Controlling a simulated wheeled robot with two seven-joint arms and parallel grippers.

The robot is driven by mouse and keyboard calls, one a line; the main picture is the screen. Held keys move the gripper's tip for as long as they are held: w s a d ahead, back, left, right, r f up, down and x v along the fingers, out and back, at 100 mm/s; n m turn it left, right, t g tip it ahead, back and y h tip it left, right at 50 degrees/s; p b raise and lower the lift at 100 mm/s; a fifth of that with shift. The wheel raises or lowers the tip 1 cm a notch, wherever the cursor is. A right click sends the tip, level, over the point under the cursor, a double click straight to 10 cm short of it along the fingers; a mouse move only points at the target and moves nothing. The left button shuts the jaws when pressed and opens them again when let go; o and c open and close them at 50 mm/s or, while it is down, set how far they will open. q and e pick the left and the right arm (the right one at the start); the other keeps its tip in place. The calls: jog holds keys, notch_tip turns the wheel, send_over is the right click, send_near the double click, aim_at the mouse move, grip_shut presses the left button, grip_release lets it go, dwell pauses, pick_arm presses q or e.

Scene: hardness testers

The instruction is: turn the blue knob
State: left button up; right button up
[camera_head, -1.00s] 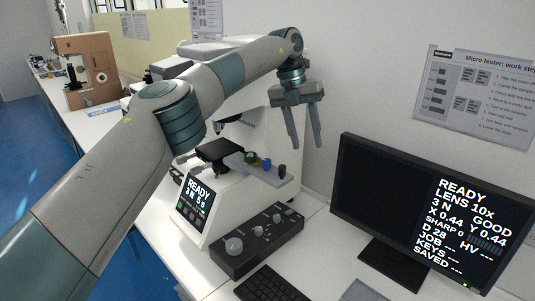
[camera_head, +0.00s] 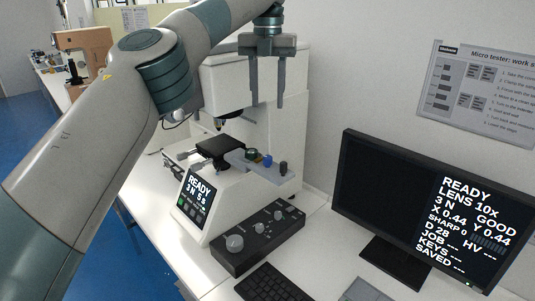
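The blue knob (camera_head: 267,161) is small and sits on a grey arm-like bracket (camera_head: 240,160) at the front of the white tester (camera_head: 240,205). A green knob (camera_head: 252,155) is to its left and a dark knob (camera_head: 284,168) to its right. My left gripper (camera_head: 267,105) comes in from above with its two fingers pointing down, spread apart and empty. In the picture it is above the blue knob, with a clear gap between the fingertips and the knob. My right gripper is not in view.
A black control box (camera_head: 258,238) with several knobs stands in front of the tester. A keyboard (camera_head: 270,284) lies before it. A monitor (camera_head: 430,210) stands at the right. A dark stage (camera_head: 220,147) is just left of the knobs.

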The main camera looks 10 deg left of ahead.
aim_at(267, 157)
pick_arm(q)
notch_tip(267, 157, down, 17)
jog(key=p, duration=0.3)
jog(key=shift+r, duration=0.15)
dwell(0.3)
grip_shut()
